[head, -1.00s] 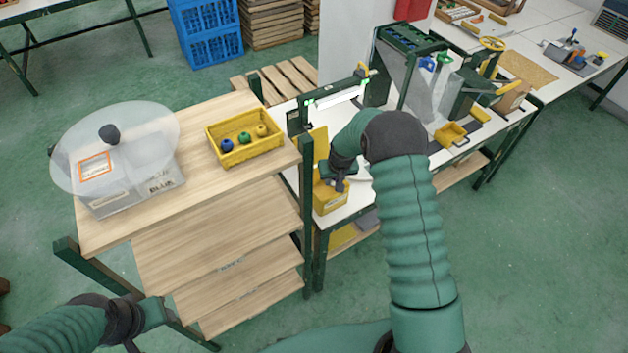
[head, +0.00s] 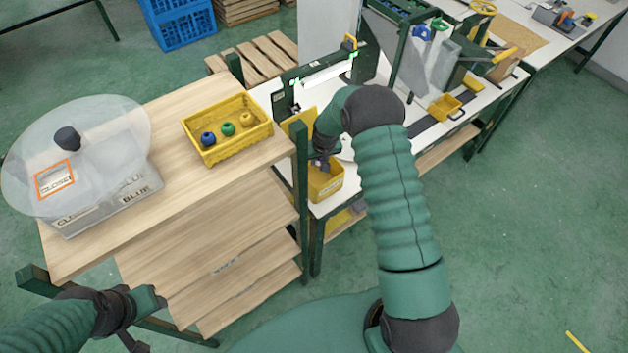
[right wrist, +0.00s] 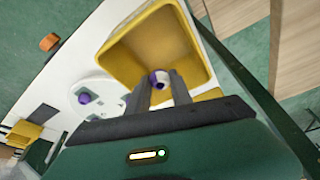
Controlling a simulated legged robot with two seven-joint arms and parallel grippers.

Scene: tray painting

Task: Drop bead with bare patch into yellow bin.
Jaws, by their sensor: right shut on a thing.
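The yellow bin (head: 326,187) stands on the white table just right of the wooden bench. My right gripper (head: 322,163) is at the bin's back edge in the head view. In the right wrist view, the fingers (right wrist: 156,88) are shut on a small purple bead with a whitish bare patch (right wrist: 158,78). The bead shows against the open yellow bin (right wrist: 190,28), at its near side; its height over the bin is hard to tell. My left gripper (head: 135,318) is low at the left, away from these things, and its jaws are unclear.
A yellow tray (head: 238,152) with blue, green and yellow beads sits on the wooden bench (head: 150,190). A box under a clear disc (head: 110,120) stands at its left. A white dish (right wrist: 112,92) with a purple piece lies beside the bin. A green post (head: 300,190) rises near the bin.

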